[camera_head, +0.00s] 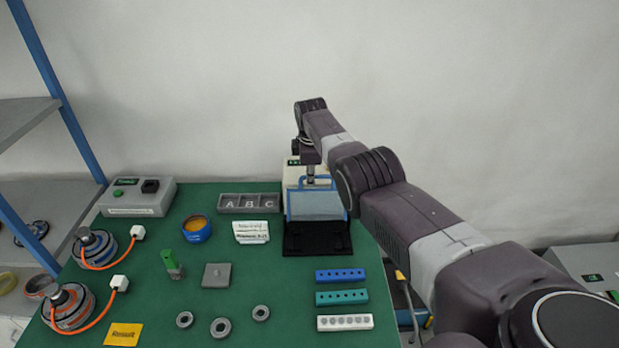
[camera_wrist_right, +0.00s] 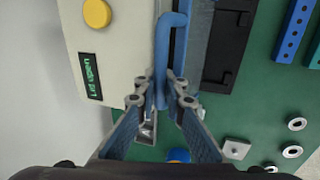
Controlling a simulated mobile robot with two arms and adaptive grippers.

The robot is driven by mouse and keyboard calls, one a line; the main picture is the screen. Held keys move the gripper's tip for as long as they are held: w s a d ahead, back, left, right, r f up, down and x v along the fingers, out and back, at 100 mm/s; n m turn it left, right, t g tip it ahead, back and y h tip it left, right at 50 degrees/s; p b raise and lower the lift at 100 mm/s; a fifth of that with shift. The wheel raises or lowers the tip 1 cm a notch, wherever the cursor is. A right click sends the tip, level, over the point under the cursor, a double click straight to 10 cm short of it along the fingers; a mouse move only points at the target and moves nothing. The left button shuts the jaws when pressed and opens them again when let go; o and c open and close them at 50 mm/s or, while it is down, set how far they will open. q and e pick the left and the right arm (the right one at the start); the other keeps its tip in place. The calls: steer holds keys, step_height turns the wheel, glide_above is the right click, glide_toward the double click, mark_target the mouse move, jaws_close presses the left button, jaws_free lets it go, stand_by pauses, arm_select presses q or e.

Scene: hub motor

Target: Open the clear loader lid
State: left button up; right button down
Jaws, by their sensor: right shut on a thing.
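The clear loader lid (camera_head: 318,207) is a pale see-through pane in a blue frame. It stands tilted up between the cream loader body (camera_head: 291,173) and a black base plate (camera_head: 318,244). My right gripper (camera_head: 311,180) is at the lid's top edge. In the right wrist view, the right gripper's fingers (camera_wrist_right: 163,90) are shut on the blue lid handle (camera_wrist_right: 164,45), one finger on each side. The cream loader body also shows in that view (camera_wrist_right: 120,50), left of the handle. The lid's exact angle is hard to judge. My left gripper is out of view.
On the green table (camera_head: 190,280), a grey A-B-C tray (camera_head: 249,210) and a white card (camera_head: 251,238) stand left of the loader. Blue, teal and white blocks (camera_head: 341,275) lie in front at right. Several metal rings lie at front. A wall is behind.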

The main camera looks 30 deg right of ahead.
mark_target(311, 199)
steer(key=shift+w+r, duration=0.2)
steer(key=shift+r, duration=0.1)
steer(key=c, duration=2.3)
jaws_free()
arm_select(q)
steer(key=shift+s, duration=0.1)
arm_select(e)
steer(key=shift+s, duration=0.15)
steer(key=shift+s+r, duration=0.15)
steer(key=shift+r, duration=0.45)
steer(key=v, duration=1)
steer(key=shift+s+a+r, duration=0.15)
steer(key=shift+r, duration=0.2)
